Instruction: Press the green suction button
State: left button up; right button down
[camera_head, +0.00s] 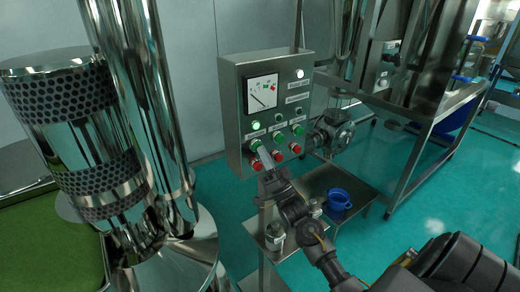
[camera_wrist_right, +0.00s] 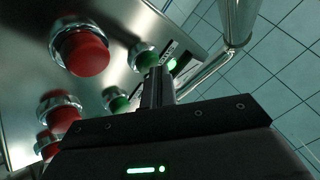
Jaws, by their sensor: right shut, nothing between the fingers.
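The steel control box (camera_head: 232,120) stands upright with a row of green buttons above a row of red ones. Green buttons show at the middle (camera_head: 278,136) and right (camera_head: 298,130); my right gripper covers the leftmost green spot. Labels are too small to read, so I cannot tell which is suction. My right gripper (camera_head: 262,148) is shut and empty, its tip at the left end of the button rows. In the wrist view its fingers (camera_wrist_right: 158,86) reach beside a green button (camera_wrist_right: 147,60); contact cannot be told. My left gripper is out of view.
A dial gauge (camera_head: 263,93) and a lit green lamp (camera_head: 255,125) are on the box. Red buttons (camera_head: 278,155) sit close below the green ones. A steel column (camera_head: 150,110) stands at left.

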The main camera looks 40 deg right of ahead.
jog(key=shift+s, duration=0.1)
dwell(0.3)
jog(key=shift+s+p, duration=0.4)
jog(key=shift+s, duration=0.4)
jog(key=s+p, duration=0.1)
jog(key=s, duration=0.4)
jog(key=shift+a+p, duration=0.1)
jog(key=shift+p, duration=0.25)
jog(key=shift+h, duration=0.3)
